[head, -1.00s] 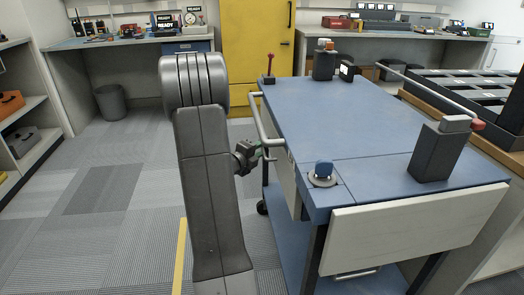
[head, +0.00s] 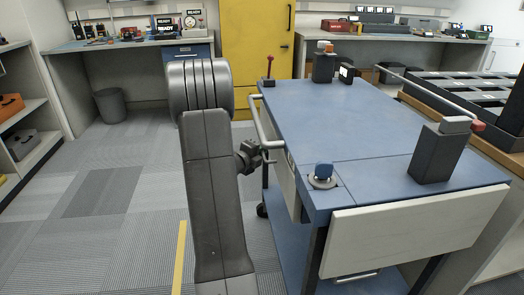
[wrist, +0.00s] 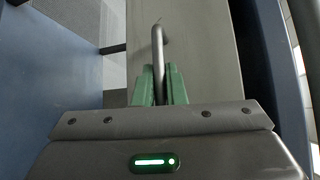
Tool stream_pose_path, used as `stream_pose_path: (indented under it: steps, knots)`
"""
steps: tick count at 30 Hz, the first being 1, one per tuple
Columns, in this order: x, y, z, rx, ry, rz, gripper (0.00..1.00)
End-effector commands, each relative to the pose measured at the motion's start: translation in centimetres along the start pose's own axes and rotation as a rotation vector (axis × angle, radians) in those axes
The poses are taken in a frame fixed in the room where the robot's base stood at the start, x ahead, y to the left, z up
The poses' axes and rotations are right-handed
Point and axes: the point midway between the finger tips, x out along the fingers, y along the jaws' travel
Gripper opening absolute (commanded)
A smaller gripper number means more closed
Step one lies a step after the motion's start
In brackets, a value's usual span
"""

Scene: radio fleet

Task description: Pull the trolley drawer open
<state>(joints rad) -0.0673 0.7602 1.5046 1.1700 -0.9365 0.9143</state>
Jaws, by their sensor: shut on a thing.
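The trolley (head: 345,115) has a blue top and stands right of my arm. Its drawer front is a pale panel on the trolley's left side (head: 287,172), seen edge-on in the head view. In the wrist view the drawer front (wrist: 200,50) is a grey-beige panel with a metal bar handle (wrist: 157,45). My gripper (wrist: 158,85) has green fingers shut on this handle, one on each side. In the head view my gripper (head: 266,150) is at the trolley's left side, below the push rail (head: 256,118). No open drawer gap is clear.
A white panel (head: 415,232) covers the trolley's near end. Carpet floor (head: 105,190) is free to the left. A bin (head: 110,104) and yellow cabinet (head: 254,55) stand behind.

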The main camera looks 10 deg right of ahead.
Motion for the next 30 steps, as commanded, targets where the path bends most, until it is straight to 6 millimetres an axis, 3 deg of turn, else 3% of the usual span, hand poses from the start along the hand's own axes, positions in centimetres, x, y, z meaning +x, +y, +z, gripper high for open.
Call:
stream_pose_path:
  steps: [8,30]
  knots:
    - [-2.1,0.7,2.2,0.0,-0.003,0.002,0.0]
    - [-15.1,4.3,15.0,-0.001,-0.004,0.003,0.0]
